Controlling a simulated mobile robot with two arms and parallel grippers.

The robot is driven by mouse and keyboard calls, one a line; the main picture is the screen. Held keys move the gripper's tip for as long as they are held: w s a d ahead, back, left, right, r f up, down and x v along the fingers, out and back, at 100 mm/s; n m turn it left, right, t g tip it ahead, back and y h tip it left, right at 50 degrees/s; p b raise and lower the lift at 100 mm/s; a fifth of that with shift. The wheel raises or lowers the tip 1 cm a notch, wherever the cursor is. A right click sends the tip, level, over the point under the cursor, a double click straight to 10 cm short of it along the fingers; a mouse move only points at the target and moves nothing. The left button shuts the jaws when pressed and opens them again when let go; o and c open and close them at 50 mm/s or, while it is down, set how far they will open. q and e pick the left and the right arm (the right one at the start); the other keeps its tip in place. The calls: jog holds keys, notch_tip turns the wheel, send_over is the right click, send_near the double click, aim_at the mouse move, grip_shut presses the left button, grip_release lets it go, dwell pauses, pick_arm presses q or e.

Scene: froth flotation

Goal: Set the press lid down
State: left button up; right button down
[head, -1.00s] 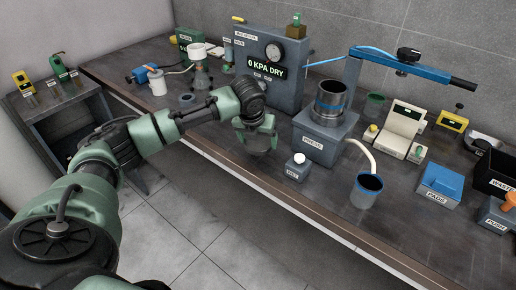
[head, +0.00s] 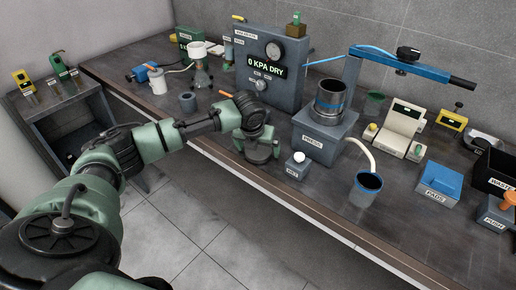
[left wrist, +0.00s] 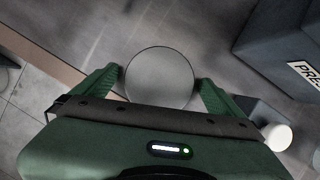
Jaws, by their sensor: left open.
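The press lid (left wrist: 160,78) is a round grey disc between the two green fingers of my left gripper in the left wrist view. In the head view the lid (head: 263,156) is low under the gripper, at the bench's front edge, and appears to rest on the bench top. My left gripper (head: 260,138) is open around the lid and partly hides it. The press (head: 317,145) stands to the right with its dark cylinder (head: 330,105) open at the top. My right gripper is not in view.
A small white-capped bottle (head: 297,168) stands close to the right of the lid. A blue-rimmed cup (head: 367,187) sits under the press spout. The gauge box (head: 270,75) stands behind.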

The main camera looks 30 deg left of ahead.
pick_arm(q)
jog(key=v, duration=1.2)
jog(key=shift+b, duration=0.45)
